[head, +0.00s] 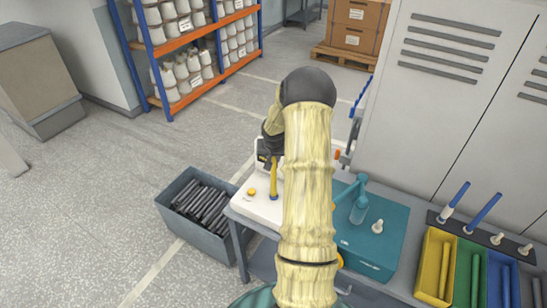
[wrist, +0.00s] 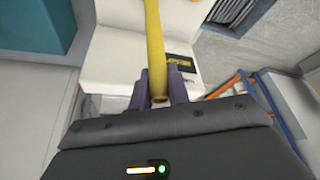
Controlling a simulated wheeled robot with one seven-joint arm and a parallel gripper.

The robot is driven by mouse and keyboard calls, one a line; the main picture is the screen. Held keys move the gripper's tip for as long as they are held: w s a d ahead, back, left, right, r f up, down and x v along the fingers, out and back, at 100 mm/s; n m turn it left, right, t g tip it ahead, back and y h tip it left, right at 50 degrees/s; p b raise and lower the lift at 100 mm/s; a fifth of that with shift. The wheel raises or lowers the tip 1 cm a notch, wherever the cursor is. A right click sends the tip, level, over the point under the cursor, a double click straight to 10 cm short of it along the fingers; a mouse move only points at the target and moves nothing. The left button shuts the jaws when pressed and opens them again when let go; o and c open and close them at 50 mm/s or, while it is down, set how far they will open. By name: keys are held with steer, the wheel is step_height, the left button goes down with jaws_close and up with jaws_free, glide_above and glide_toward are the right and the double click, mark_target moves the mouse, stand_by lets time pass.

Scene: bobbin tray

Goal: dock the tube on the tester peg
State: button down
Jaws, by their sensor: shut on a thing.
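My gripper (head: 269,156) is shut on a yellow tube (head: 274,179); fingers show on both sides of it in the wrist view (wrist: 158,88). The tube (wrist: 155,45) hangs roughly upright in the head view, over the white tester (head: 262,207). Its lower end meets a small dark blue base on the tester top; I cannot tell whether the tube is around the peg or just above or beside it. The peg itself is not clearly visible. My arm hides the tester's right part. The white tester (wrist: 112,62) also fills the middle of the wrist view.
A grey crate of dark tubes (head: 165,192) stands left of the bench. A teal unit (head: 385,245) sits to the right. Beyond it are yellow (head: 425,283), green and blue bins with tubes, and a black peg strip (head: 470,231) with two blue tubes. Grey lockers (head: 440,130) stand behind.

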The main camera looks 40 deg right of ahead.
steer(key=shift+f, duration=0.2)
steer(key=c, duration=1.6)
jaws_free()
steer(key=p+v, duration=0.5)
steer(key=v, duration=0.6)
steer(key=shift+r, duration=0.1)
